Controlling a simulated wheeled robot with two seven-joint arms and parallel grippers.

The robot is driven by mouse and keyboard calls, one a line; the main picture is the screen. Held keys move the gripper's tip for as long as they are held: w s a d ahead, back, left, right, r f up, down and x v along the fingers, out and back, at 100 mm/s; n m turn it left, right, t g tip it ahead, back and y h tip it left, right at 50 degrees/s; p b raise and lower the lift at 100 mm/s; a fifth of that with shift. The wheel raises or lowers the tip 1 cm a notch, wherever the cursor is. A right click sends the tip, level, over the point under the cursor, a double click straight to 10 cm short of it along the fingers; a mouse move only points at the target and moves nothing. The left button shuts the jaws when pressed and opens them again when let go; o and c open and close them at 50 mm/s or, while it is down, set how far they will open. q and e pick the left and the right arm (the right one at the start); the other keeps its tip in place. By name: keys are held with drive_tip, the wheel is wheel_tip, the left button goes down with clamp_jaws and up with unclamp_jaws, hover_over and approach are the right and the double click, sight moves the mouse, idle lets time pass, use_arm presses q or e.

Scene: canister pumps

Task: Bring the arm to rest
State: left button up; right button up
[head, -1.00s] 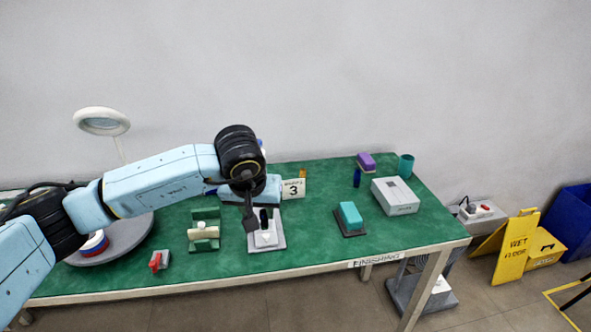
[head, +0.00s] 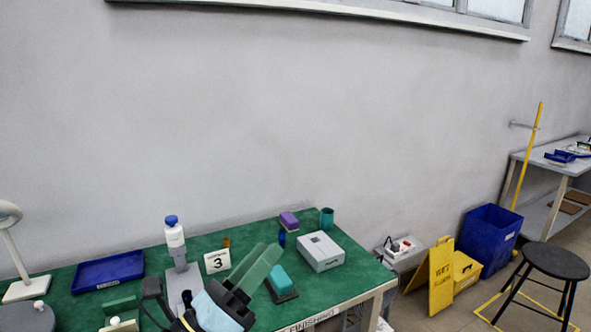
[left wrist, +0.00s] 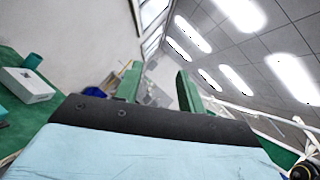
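My left gripper (head: 268,250) is low in the head view, raised over the green table (head: 355,282). Its two green fingers point up and to the right. In the left wrist view the fingers (left wrist: 158,70) stand apart with nothing between them, so it is open and empty. Part of my pale blue left arm shows at the bottom edge of the head view. A white canister with a blue cap (head: 175,236) stands upright on a grey stand behind and left of the gripper, apart from it. My right gripper is not in view.
A "3" sign (head: 217,262), teal block (head: 281,279), grey box (head: 320,251), purple block (head: 289,220) and teal cup (head: 326,218) are on the table. A blue tray (head: 108,271) lies at left. A yellow wet-floor sign (head: 441,275) and black stool (head: 556,262) stand beyond the table's right.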

use_arm(q)
drive_tip(key=w+a+f+n+t+y, duration=0.25)
drive_tip(key=a+f+n+y, duration=0.4)
drive_tip(key=n+y, duration=0.65)
drive_tip(key=s+a+f+n+g+y, duration=0.2)
drive_tip(key=s+a+f+n+g, duration=0.1)
drive_tip(key=a+f+n, duration=0.3)
drive_tip(key=s+a+f+n+g+y, duration=0.2)
drive_tip(key=s+a+f+n+g, duration=0.15)
drive_tip(key=f+n, duration=0.4)
drive_tip(key=s+f+n+g+h, duration=0.1)
drive_tip(key=s+f+n+g, duration=0.4)
drive_tip(key=s, duration=0.4)
drive_tip(key=s+f+n+g, duration=0.45)
drive_tip(key=s+f, duration=0.25)
drive_tip(key=s, duration=0.2)
wheel_tip(320, 180, down, 24)
drive_tip(key=s+a+m+g, duration=0.1)
drive_tip(key=a+g, duration=0.1)
drive_tip(key=s+a+f+g, duration=0.1)
drive_tip(key=s+a+f, duration=0.3)
drive_tip(key=s+f, duration=1.1)
drive_tip(key=shift+s, duration=0.85)
drive_tip(key=shift+s, duration=0.2)
